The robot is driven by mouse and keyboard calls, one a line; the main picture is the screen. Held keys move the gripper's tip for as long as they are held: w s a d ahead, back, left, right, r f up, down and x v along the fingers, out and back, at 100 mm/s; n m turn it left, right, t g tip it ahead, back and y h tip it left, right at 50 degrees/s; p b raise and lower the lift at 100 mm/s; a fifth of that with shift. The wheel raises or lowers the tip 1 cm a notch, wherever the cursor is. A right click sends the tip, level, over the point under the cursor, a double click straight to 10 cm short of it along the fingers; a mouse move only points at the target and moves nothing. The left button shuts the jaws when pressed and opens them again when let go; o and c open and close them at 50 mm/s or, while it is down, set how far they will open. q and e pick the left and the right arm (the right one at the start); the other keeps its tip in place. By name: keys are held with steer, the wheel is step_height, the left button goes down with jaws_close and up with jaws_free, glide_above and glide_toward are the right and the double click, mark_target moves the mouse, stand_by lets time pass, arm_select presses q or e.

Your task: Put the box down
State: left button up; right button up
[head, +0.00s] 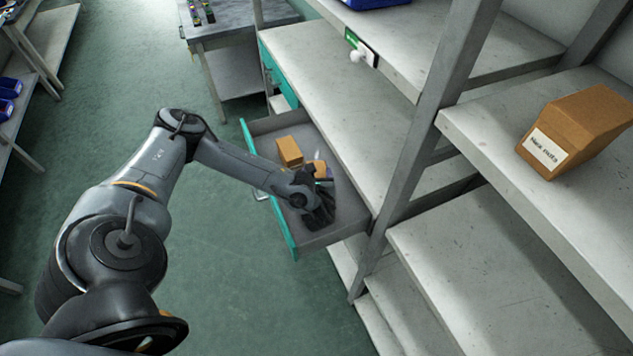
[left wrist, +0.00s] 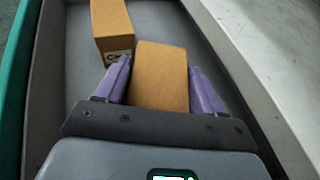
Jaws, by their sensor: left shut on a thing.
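My left gripper (head: 322,177) is inside the open drawer, shut on a small brown cardboard box (head: 317,166). In the left wrist view the held box (left wrist: 160,72) sits between the two purple fingers of the gripper (left wrist: 164,84). I cannot tell whether its underside touches the drawer floor. A second brown box (head: 289,151) stands in the drawer just beyond it; it also shows in the left wrist view (left wrist: 110,20) with part of a white label. My right gripper is not in view.
The drawer (head: 267,128) has a teal front and grey walls, and is pulled out from under a grey shelf (head: 335,85). A larger labelled box (head: 577,128) stands on the shelf at right. A grey post (head: 432,120) rises right of the drawer.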

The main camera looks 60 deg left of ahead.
arm_select(q)
steer(key=shift+d+f+b, duration=0.1)
steer(key=shift+f+b, duration=0.25)
steer(key=shift+f, duration=0.9)
steer(key=shift+f, duration=0.1)
steer(key=o, duration=0.7)
steer(key=shift+f, duration=0.1)
steer(key=o, duration=0.5)
